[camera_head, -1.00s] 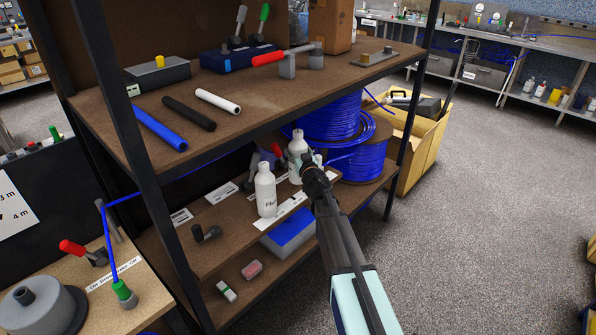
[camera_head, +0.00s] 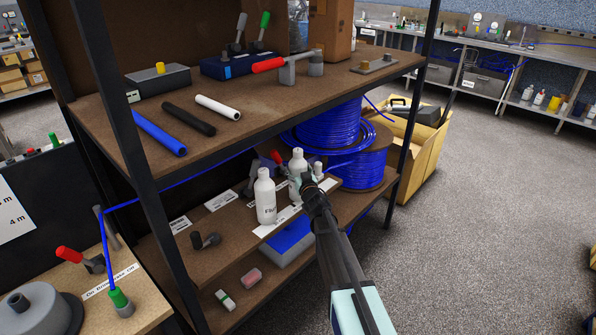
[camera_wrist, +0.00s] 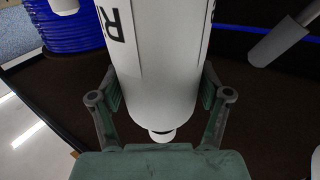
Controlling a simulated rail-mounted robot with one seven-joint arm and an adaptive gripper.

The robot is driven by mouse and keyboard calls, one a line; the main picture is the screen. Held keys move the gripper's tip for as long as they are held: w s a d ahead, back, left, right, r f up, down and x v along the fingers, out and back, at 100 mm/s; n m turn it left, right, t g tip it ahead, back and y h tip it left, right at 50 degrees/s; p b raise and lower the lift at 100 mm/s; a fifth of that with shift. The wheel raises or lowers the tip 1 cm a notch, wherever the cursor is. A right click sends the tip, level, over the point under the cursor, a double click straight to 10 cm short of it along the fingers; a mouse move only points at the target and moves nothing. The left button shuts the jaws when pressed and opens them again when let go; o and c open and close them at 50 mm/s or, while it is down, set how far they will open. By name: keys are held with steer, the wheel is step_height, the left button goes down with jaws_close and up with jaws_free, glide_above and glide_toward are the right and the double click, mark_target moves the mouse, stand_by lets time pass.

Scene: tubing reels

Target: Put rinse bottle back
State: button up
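The rinse bottle (camera_head: 298,165) is white and upright at the middle shelf, just right of and behind a second white bottle (camera_head: 265,197). In the wrist view the rinse bottle (camera_wrist: 158,65) fills the middle, with part of its black lettering showing. My gripper (camera_head: 306,182) reaches it from the front right; its fingers (camera_wrist: 160,95) lie against both sides of the bottle. My gripper and the other bottle hide its lower part, so I cannot tell whether its base touches the shelf.
The middle shelf (camera_head: 215,235) carries white label cards. Blue tubing reels (camera_head: 362,165) stand close on the right. The upper shelf (camera_head: 255,125) hangs above the bottles. A blue-topped box (camera_head: 290,240) is below.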

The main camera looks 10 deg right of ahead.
steer(key=shift+o, duration=0.4)
steer(key=shift+r, duration=0.1)
steer(key=shift+s, duration=0.15)
steer(key=s+d+b, duration=0.2)
steer(key=s, duration=1)
steer(key=s+d+f+m+g+h, duration=0.15)
steer(key=s+f, duration=0.25)
steer(key=f, duration=0.5)
steer(key=s+d+f+m+g+h, duration=0.1)
steer(key=s+d+f+g+h, duration=0.15)
steer(key=f, duration=0.65)
steer(key=s+f+g, duration=0.8)
steer(key=s+f, duration=0.8)
steer(key=f, duration=0.1)
steer(key=s+a+f+g, duration=0.1)
steer(key=s+f+g, duration=0.3)
steer(key=s, duration=0.6)
steer(key=s+a+f+g, duration=0.1)
steer(key=s+f+g, duration=0.3)
steer(key=s, duration=0.7)
steer(key=s+a+g+y, duration=0.1)
steer(key=s+a+g, duration=0.1)
steer(key=s, duration=0.6)
steer(key=s+a+f+n+g, duration=0.1)
steer(key=s+a+g, duration=0.1)
steer(key=s, duration=0.7)
steer(key=shift+s+f+g+y, duration=0.2)
steer(key=shift+s+g+y, duration=0.1)
steer(key=shift+y, duration=0.1)
